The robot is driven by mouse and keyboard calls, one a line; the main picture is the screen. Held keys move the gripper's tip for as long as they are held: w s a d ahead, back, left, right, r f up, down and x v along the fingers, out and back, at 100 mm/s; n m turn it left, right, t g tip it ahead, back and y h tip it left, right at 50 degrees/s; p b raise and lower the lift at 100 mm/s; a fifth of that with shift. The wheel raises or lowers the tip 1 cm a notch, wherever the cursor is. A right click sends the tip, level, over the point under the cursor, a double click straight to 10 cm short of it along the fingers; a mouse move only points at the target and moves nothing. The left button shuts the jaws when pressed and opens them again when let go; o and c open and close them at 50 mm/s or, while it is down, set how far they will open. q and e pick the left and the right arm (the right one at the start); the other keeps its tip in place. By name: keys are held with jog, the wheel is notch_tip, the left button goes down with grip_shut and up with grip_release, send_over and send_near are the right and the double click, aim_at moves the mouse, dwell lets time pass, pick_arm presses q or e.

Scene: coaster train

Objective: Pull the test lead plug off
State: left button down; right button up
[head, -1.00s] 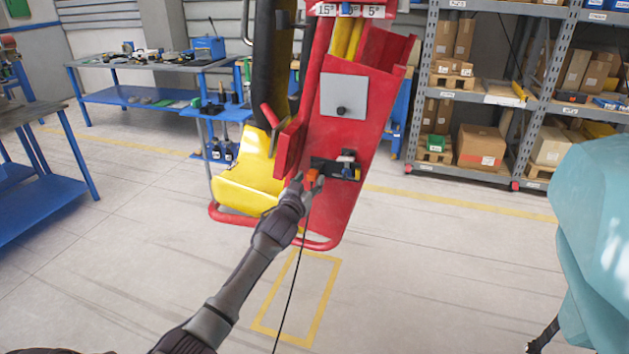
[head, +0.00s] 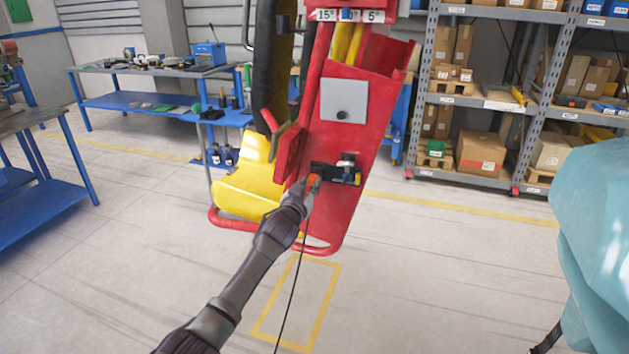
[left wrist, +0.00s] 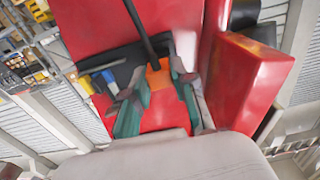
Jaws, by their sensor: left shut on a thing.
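The orange test lead plug (head: 314,181) is at the left end of a black socket block (head: 327,169) on the red panel (head: 345,140) of the coaster seat. My left gripper (head: 307,188) is shut on the plug. In the left wrist view the orange plug (left wrist: 157,74) sits between the two green-padded fingers of the gripper (left wrist: 160,90). I cannot tell whether the plug is still seated in the block. The black lead (head: 291,283) hangs from the gripper toward the floor. My right gripper is not in view.
A blue and yellow part (head: 352,178) sits on the block right of the plug. A yellow seat (head: 245,183) and red tube frame are left of the panel. Shelves (head: 490,100) stand right, a blue workbench (head: 150,98) left. A teal shape (head: 595,240) fills the right edge.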

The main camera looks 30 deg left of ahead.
aim_at(311, 183)
pick_arm(q)
jog(key=shift+f, duration=0.15)
jog(key=shift+s+d+r+p, duration=0.2)
jog(key=shift+s+p, duration=0.15)
jog(key=shift+s, duration=0.2)
jog(key=shift+s+p, duration=0.3)
jog(key=shift+s, duration=0.05)
jog(key=shift+p+v, duration=0.75)
jog(key=shift+v, duration=0.65)
jog(key=shift+s, duration=0.2)
